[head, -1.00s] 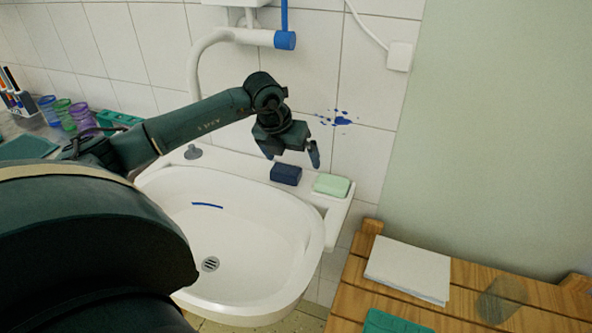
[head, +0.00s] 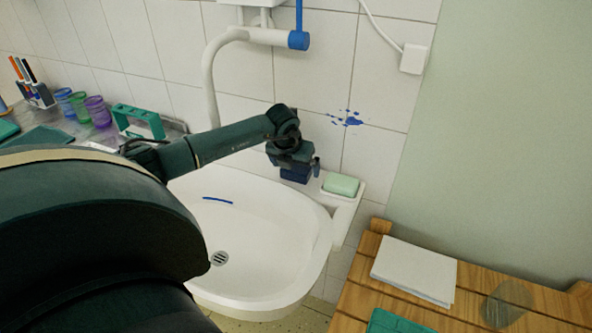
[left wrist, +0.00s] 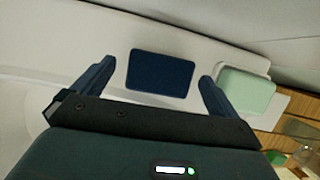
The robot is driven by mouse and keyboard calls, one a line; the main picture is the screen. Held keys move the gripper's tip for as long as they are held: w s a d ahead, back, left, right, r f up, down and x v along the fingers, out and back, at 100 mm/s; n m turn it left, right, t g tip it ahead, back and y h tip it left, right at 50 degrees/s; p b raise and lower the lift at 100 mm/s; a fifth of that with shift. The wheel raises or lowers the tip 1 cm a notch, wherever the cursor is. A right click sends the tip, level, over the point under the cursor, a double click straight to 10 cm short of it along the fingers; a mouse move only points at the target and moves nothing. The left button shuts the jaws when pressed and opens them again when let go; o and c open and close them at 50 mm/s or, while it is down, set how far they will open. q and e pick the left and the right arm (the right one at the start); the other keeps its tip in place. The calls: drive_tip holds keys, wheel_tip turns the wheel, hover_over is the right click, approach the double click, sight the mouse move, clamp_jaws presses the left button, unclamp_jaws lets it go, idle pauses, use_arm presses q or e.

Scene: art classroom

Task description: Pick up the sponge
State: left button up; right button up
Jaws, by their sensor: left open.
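The sponge (head: 296,173) looks like the dark blue block on the back ledge of the white sink (head: 265,285). In the left wrist view the sponge (left wrist: 160,74) lies between the two fingers, with a gap on each side. My left gripper (head: 297,167) is open above it and hides part of it in the head view. A pale green block (head: 341,185), perhaps soap, sits on the ledge just right of the sponge. It also shows in the left wrist view (left wrist: 245,93), close beside the right finger. My right gripper is not in view.
A white pipe (head: 211,75) and tiled wall stand behind the ledge. A wooden slatted surface (head: 350,300) with white paper (head: 414,270) is at the lower right. Coloured cups (head: 97,111) and a pen holder (head: 40,95) are at the far left. The basin is empty.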

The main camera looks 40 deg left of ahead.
use_arm(q)
drive_tip(key=shift+x, duration=0.8)
drive_tip(key=shift+c, duration=0.2)
drive_tip(key=c, duration=1)
drive_tip(key=shift+r, duration=0.1)
